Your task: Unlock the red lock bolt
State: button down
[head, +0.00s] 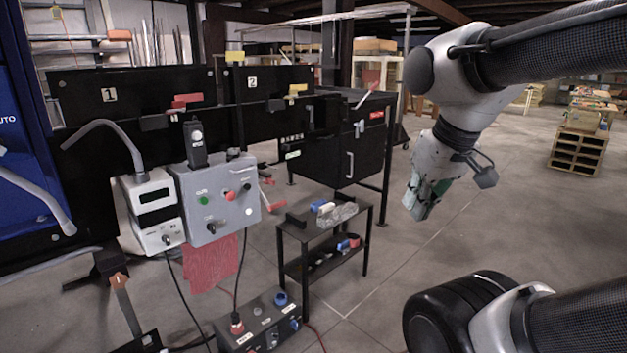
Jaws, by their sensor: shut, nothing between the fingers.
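A red bar-like piece (187,100) sits on the front of the black panel marked 1 (110,95) at the upper left; it looks like the red lock bolt. It is small, and I cannot tell its exact position in its mount. A dark grey block (154,122) is just below and left of it. My gripper (420,212) hangs at the right, pointing down, shut and empty. It is far to the right of the red piece, over open floor and touching nothing.
Panel 2 (255,82) carries a yellow piece (297,89). A grey control box (213,207) with buttons and a red-handled lever (272,205) stand in front. A small black table (335,228) holds several items. A black cabinet (335,158) is behind.

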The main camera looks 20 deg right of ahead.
aim_at(268, 180)
jog(key=i+j, duration=0.25)
jog(key=i, duration=0.15)
jog(key=i+j+u, duration=0.1)
jog(key=i+j, duration=0.4)
jog(key=i, duration=0.3)
